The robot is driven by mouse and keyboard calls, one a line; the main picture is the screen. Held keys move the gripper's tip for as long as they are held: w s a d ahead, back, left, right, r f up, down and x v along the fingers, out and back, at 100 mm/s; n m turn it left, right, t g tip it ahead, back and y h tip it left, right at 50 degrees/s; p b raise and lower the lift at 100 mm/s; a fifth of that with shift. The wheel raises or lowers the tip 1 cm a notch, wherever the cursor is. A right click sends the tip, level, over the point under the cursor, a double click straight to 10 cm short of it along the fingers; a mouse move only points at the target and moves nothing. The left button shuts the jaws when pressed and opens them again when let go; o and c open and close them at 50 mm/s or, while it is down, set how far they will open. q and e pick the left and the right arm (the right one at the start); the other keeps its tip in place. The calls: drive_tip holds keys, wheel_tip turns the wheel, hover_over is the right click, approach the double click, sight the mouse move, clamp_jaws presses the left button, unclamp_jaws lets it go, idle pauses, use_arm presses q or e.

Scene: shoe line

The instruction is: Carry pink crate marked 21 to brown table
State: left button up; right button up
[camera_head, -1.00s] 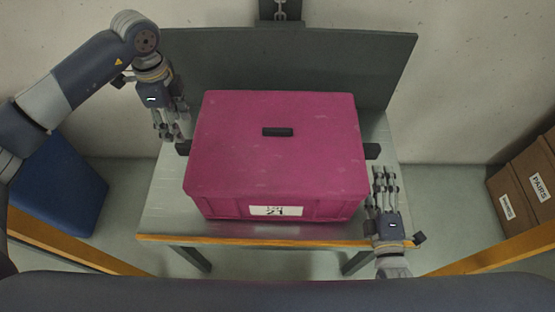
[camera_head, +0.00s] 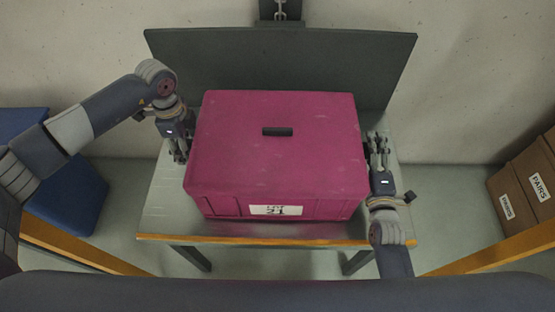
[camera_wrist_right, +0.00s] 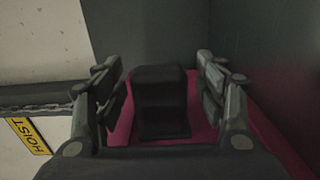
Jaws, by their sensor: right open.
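The pink crate (camera_head: 277,160) marked 21 sits lidded on a grey metal table (camera_head: 165,215) with a wooden front edge. My right gripper (camera_head: 377,140) is at the crate's right side. In the right wrist view its open fingers (camera_wrist_right: 160,95) stand on either side of a black handle (camera_wrist_right: 160,100) on the pink crate wall, not closed on it. My left gripper (camera_head: 181,155) is at the crate's left side, where the left handle is hidden behind it. Whether its fingers are open or shut does not show. No brown table is clearly in view.
A dark upright panel (camera_head: 280,65) stands behind the crate. A blue box (camera_head: 65,195) is on the floor at left. Brown boxes (camera_head: 525,185) labelled PAIRS are at right. A yellow HOIST sign (camera_wrist_right: 30,136) shows in the right wrist view.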

use_arm(q)
drive_tip(key=shift+f, duration=0.25)
use_arm(e)
drive_tip(key=shift+w, duration=0.3)
use_arm(q)
drive_tip(key=shift+c, duration=0.5)
use_arm(e)
drive_tip(key=shift+c, duration=0.6)
use_arm(q)
drive_tip(key=c, duration=0.9)
use_arm(e)
drive_tip(key=c, duration=0.9)
use_arm(q)
clamp_jaws()
use_arm(e)
clamp_jaws()
use_arm(q)
drive_tip(key=shift+r, duration=0.15)
use_arm(e)
drive_tip(key=shift+r, duration=0.2)
use_arm(q)
drive_tip(key=shift+r, duration=0.1)
use_arm(e)
drive_tip(key=shift+r, duration=0.15)
